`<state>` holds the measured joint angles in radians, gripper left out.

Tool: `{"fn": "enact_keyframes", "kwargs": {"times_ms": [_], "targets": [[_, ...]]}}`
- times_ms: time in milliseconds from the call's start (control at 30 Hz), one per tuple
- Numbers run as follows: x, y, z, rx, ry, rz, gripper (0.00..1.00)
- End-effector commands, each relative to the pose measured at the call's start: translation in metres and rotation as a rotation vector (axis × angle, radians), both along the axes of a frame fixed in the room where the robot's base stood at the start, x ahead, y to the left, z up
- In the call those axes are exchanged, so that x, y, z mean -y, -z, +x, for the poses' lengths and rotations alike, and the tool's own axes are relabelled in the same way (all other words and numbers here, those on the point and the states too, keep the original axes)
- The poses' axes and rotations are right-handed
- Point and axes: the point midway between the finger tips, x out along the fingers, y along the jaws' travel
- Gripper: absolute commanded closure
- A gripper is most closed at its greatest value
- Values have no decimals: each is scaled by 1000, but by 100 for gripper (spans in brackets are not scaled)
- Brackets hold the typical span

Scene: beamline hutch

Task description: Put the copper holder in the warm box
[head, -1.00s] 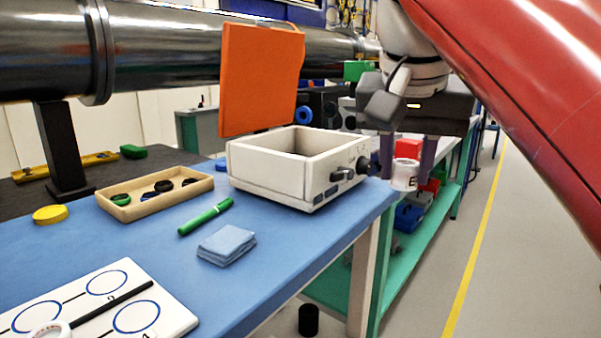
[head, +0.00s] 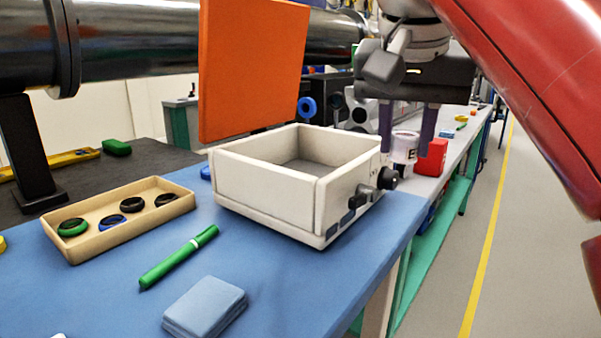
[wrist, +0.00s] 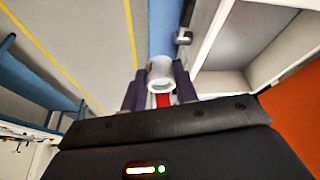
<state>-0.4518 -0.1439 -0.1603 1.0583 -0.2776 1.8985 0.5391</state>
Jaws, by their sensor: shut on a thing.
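My gripper (head: 407,152) is shut on a small white cylinder (head: 404,146) with a dark letter on its side. The wrist view shows this cylinder (wrist: 160,73) between the fingertips, with a round opening in its end. No copper colour shows on it, so I cannot tell whether it is the copper holder. The warm box (head: 265,191) is a white open-topped box on the blue table, with its orange lid (head: 252,70) standing up behind it. A grey floor shows inside. My gripper and the cylinder are just right of the box, outside it, near its knobs.
Dark knobs (head: 386,179) stick out of the box's right side. A tan tray (head: 150,218) with several dark-ringed discs, a green pen (head: 178,258) and blue folded cloths (head: 205,307) lie on the table.

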Motion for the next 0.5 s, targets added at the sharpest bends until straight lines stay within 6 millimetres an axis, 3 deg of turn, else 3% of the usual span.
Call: {"fn": "enact_keyframes", "kwargs": {"times_ms": [167, 500], "targets": [[-23, -1, 18, -2, -4, -2, 94], [-96, -2, 74, -2, -4, -2, 94]]}}
